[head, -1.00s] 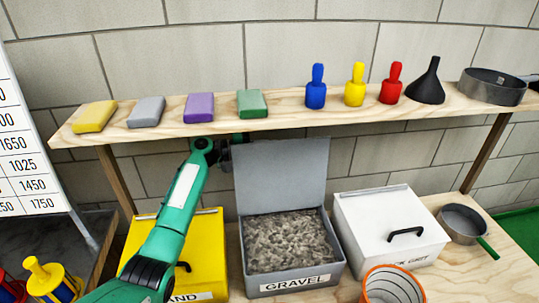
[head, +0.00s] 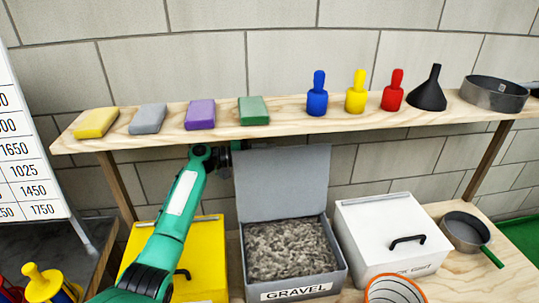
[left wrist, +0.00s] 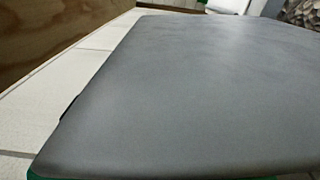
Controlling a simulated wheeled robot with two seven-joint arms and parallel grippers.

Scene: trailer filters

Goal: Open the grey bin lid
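The grey bin (head: 304,288) labelled GRAVEL stands on the lower bench, full of grey gravel. Its grey lid (head: 283,180) is open and stands nearly upright at the back of the bin, under the upper shelf. My left gripper (head: 226,160) is at the lid's upper left edge, partly hidden in shadow below the shelf; its fingers are not clear. In the left wrist view the lid (left wrist: 190,90) fills most of the picture, with a small dark piece at its left edge. Whether the gripper touches the lid cannot be told. My right gripper is out of view.
The upper shelf (head: 290,128) runs close above the lid and carries sponges, bottles, a funnel and a pan. A yellow bin (head: 207,254) stands left of the grey bin, partly behind my arm. A white bin (head: 385,220) stands right, with an orange-rimmed pot (head: 395,291) in front.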

